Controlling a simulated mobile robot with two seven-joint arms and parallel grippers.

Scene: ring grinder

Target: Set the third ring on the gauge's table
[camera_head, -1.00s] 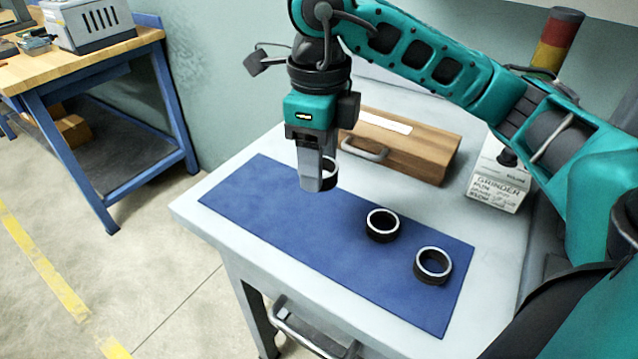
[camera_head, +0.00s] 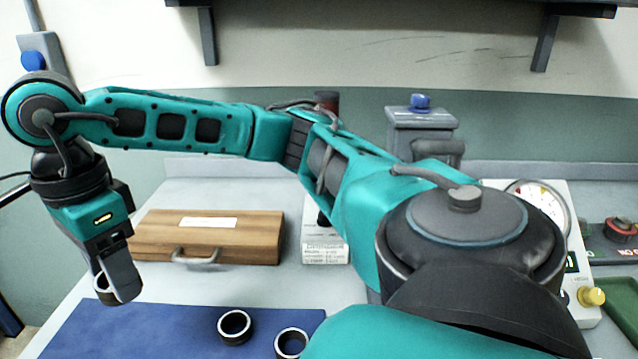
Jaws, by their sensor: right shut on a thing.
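My right gripper (camera_head: 116,288) is at the left of the view, pointing down, above the left part of the blue mat. It is shut on a dark ring (camera_head: 101,284) with a bright rim, mostly covered by the fingers. Two more dark rings with bright rims lie on the mat, one at the middle (camera_head: 235,327) and one to its right (camera_head: 291,343). The gauge (camera_head: 546,200), a white housing with a round dial, stands at the right behind my arm. The gauge's table cannot be made out; my arm covers much of that area. My left gripper is out of view.
A wooden case (camera_head: 208,240) with a handle lies behind the blue mat (camera_head: 150,335). A white labelled box (camera_head: 325,242) stands right of it. A grey machine with a blue knob (camera_head: 420,103) stands behind my arm. A red-and-black control (camera_head: 622,228) is far right.

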